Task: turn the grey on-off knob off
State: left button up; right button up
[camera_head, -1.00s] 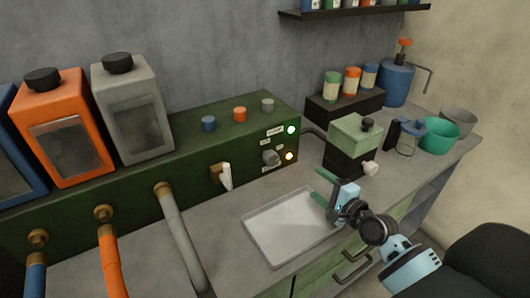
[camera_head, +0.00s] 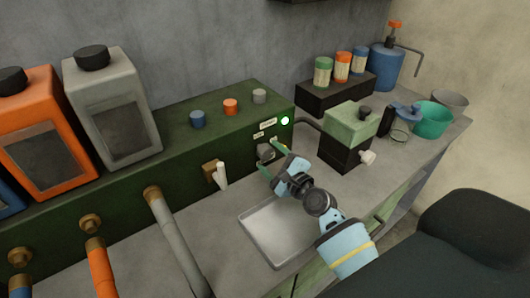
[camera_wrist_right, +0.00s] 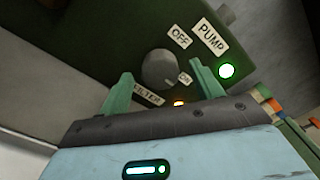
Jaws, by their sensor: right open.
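The grey knob (camera_head: 265,150) is on the front of the green panel, partly hidden by my right gripper in the head view. In the right wrist view the grey knob (camera_wrist_right: 157,67) sits between OFF and ON labels, and its lower right edge is close to the ON label (camera_wrist_right: 185,77). The OFF label (camera_wrist_right: 180,37) is at its upper right. My right gripper (camera_head: 271,160) is open, its green fingers pointing at the panel on either side of the knob. Whether they touch it cannot be told. My left gripper is out of view.
A green light (camera_wrist_right: 227,71) glows beside the PUMP label (camera_wrist_right: 209,37); an amber light (camera_wrist_right: 179,103) glows by the FILTER label. A white lever (camera_head: 221,176) is left of the knob. A tray (camera_head: 270,246) lies below; a green-topped box (camera_head: 350,122) stands right.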

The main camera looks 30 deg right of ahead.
aim_at(268, 155)
jog(key=w, duration=0.2)
jog(key=shift+w+a, duration=0.2)
jog(key=shift+w, duration=0.45)
jog(key=c, duration=1)
